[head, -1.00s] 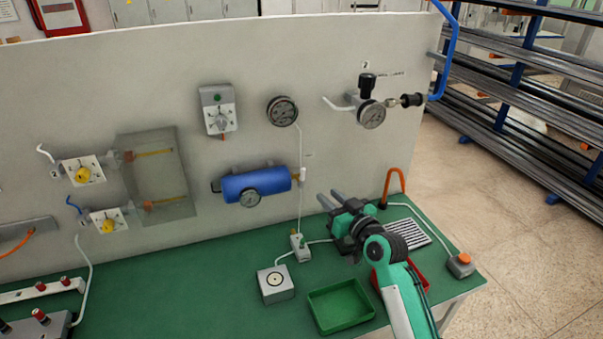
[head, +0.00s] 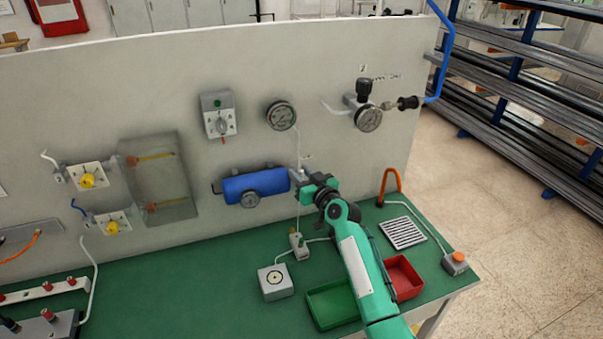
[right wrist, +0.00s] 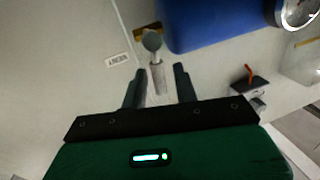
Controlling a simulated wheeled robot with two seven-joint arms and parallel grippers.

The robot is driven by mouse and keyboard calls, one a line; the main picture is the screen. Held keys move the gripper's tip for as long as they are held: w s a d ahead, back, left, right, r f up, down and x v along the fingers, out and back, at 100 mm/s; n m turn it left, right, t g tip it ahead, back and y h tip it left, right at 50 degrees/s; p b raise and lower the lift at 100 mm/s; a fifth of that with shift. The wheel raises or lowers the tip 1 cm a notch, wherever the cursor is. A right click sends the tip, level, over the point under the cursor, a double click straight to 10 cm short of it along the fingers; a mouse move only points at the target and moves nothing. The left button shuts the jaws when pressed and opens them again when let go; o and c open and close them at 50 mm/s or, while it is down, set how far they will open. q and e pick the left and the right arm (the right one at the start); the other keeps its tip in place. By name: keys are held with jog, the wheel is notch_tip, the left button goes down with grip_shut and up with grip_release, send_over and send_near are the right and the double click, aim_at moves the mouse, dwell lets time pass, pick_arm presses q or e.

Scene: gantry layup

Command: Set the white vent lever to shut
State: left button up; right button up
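The white vent lever (right wrist: 157,78) shows in the right wrist view, hanging from a round grey valve knob (right wrist: 152,40) beside the blue tank (right wrist: 205,22). A label reading VENT (right wrist: 117,60) is on the panel to its left. My right gripper (right wrist: 159,72) is open, with one finger on each side of the lever in the picture; I see no clear contact. In the head view my right gripper (head: 301,176) is at the right end of the blue tank (head: 255,186) and largely hides the lever. My left gripper is not in view.
A pressure gauge (head: 281,116) and a regulator gauge (head: 368,118) are on the panel above. A green tray (head: 333,308), a red tray (head: 404,277) and a white box (head: 275,282) stand on the green bench. An orange hook (head: 391,184) stands at the right.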

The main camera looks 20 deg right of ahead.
jog(key=shift+c, duration=0.4)
grip_shut()
jog(key=shift+a+n, duration=0.3)
jog(key=shift+n, duration=0.4)
jog(key=shift+o, duration=0.4)
grip_release()
